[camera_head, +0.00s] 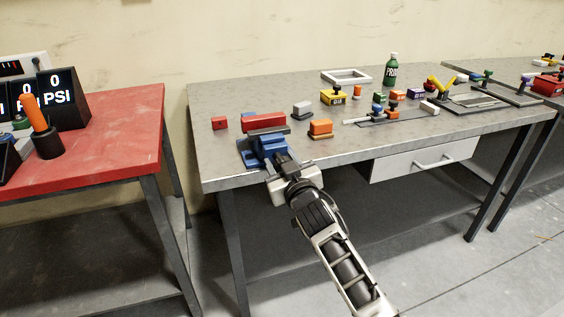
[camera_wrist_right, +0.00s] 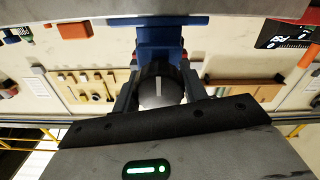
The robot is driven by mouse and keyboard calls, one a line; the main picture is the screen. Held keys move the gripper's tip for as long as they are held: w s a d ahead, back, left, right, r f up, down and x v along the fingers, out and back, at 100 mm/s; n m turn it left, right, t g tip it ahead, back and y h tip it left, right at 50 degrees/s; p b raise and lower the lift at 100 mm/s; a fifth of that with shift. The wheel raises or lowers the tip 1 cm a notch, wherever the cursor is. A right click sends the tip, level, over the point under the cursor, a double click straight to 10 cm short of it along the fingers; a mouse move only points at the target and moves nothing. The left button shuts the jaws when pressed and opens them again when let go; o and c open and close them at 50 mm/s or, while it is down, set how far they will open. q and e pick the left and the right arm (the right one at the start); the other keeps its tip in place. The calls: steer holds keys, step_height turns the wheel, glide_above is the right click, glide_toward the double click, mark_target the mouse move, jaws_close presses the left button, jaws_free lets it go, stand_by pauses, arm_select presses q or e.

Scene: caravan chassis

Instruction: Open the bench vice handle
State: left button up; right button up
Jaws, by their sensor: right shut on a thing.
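The blue bench vice (camera_head: 262,150) sits at the front left edge of the grey workbench; its blue body also shows in the wrist view (camera_wrist_right: 160,38). My right gripper (camera_head: 282,164) reaches up to the front of the vice from below. In the wrist view its two fingers are shut on the vice handle, a round dark knob (camera_wrist_right: 158,72) with a white line on its face. The knob stands between the fingers, in front of the vice body. In the head view the gripper hides the handle. My left gripper is not in view.
A red block (camera_head: 264,121) lies at the vice's back. An orange block (camera_head: 320,128), a grey block (camera_head: 303,108) and a small red block (camera_head: 219,123) are near it. A white drawer (camera_head: 425,158) hangs under the workbench (camera_head: 225,170). A red table (camera_head: 110,130) stands at left.

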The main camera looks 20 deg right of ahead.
steer(key=o, duration=1)
steer(key=s, duration=1.6)
steer(key=shift+d, duration=0.25)
steer(key=s+a+f+g+y, duration=0.1)
steer(key=s+a+f+g, duration=0.1)
steer(key=s+f, duration=0.6)
steer(key=s+a+f+g+y, duration=0.1)
steer(key=s+a+f+g, duration=0.1)
steer(key=s+f+g, duration=0.3)
steer(key=s+f, duration=0.4)
steer(key=f, duration=0.3)
steer(key=shift+a+y, duration=0.25)
steer(key=shift+y, duration=0.05)
